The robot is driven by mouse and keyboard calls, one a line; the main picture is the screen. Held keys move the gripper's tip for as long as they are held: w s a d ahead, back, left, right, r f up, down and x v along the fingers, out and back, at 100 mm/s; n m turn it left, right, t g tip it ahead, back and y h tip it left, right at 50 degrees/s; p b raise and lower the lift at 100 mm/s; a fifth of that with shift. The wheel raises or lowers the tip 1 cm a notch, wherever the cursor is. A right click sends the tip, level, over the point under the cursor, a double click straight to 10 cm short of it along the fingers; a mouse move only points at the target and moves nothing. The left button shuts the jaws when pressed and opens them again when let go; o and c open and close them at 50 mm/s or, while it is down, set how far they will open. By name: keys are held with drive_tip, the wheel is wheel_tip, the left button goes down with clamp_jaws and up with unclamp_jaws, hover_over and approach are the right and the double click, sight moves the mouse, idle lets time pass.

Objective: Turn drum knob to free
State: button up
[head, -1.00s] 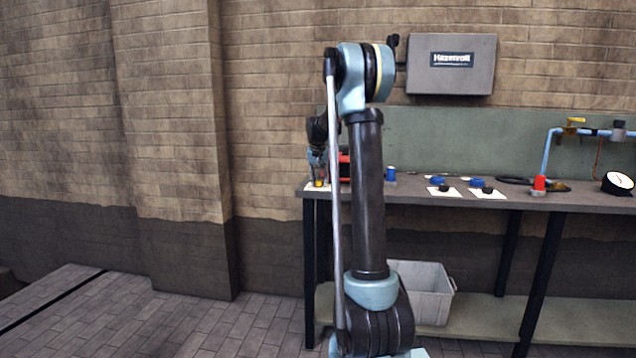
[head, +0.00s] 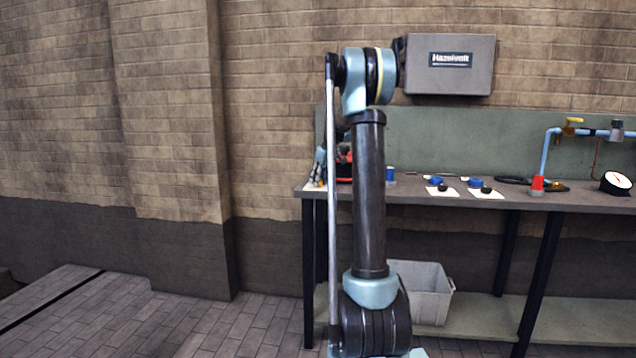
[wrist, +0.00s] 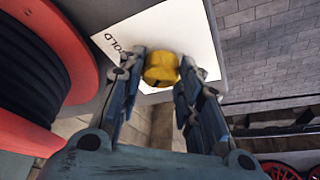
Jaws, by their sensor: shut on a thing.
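In the wrist view, a yellow knob (wrist: 161,70) sits on a white card (wrist: 170,30) with partly hidden dark lettering, of which "OLD" is readable. My gripper (wrist: 163,77) is shut on the knob, with one finger on each side of it. A red drum (wrist: 75,40) wound with black hose or cable stands to the left of the card. In the head view, my gripper (head: 316,184) is at the left end of the bench, and the drum (head: 344,168) is partly hidden behind my arm. I cannot tell where the knob points.
The bench (head: 400,193) carries blue and black knobs on white cards (head: 487,194), a blue pipe (head: 546,155) with a red fitting, and a gauge (head: 616,182). A grey box (head: 450,63) hangs on the wall. A grey bin (head: 430,295) stands below.

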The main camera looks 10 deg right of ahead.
drive_tip(key=shift+w+d+n, duration=0.1)
drive_tip(key=shift+n, duration=0.4)
drive_tip(key=o, duration=1.1)
drive_tip(key=shift+c, duration=0.2)
drive_tip(key=shift+r, duration=0.1)
drive_tip(key=v, duration=1.1)
drive_tip(key=shift+d+r, duration=0.3)
drive_tip(key=shift+d, duration=0.05)
